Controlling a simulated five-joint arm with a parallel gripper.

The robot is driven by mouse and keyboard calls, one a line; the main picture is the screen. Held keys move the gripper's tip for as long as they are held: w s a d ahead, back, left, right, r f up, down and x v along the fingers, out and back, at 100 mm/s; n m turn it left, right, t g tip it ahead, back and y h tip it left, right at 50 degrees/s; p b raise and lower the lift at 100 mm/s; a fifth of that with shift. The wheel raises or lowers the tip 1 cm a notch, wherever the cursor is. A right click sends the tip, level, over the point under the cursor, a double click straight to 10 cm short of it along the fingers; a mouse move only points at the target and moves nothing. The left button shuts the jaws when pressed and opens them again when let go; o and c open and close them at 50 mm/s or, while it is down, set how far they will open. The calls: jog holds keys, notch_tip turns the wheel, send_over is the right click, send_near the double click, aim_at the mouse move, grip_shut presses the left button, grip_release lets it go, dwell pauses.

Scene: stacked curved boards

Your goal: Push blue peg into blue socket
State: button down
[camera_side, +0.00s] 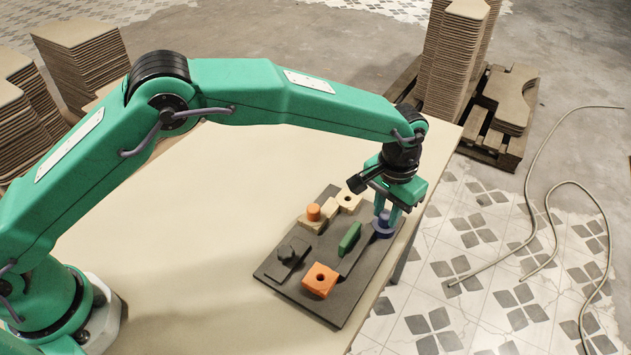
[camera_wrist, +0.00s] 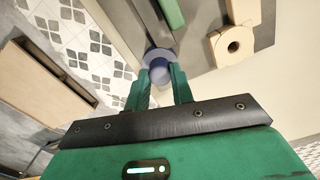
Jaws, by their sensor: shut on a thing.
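The blue peg (camera_side: 385,214) is between the fingers of my gripper (camera_side: 388,209), which is shut on it. In the wrist view my gripper (camera_wrist: 161,80) holds the peg (camera_wrist: 160,73) from both sides. The blue socket (camera_side: 381,230) sits at the right edge of the dark board, directly under the peg. In the wrist view the socket (camera_wrist: 158,54) shows as a round blue rim behind the peg. The peg is over or in the socket; how deep it sits is hidden by the fingers.
The dark board (camera_side: 272,268) lies on a pale table (camera_side: 190,250). It carries an orange block with a hole (camera_side: 320,280), a green piece (camera_side: 350,239), an orange peg (camera_side: 313,212) on a tan block, another tan holed block (camera_side: 348,200) and a black piece (camera_side: 288,252).

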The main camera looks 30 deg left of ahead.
jog(key=c, duration=1.1)
grip_release()
jog(key=shift+r, duration=3.9)
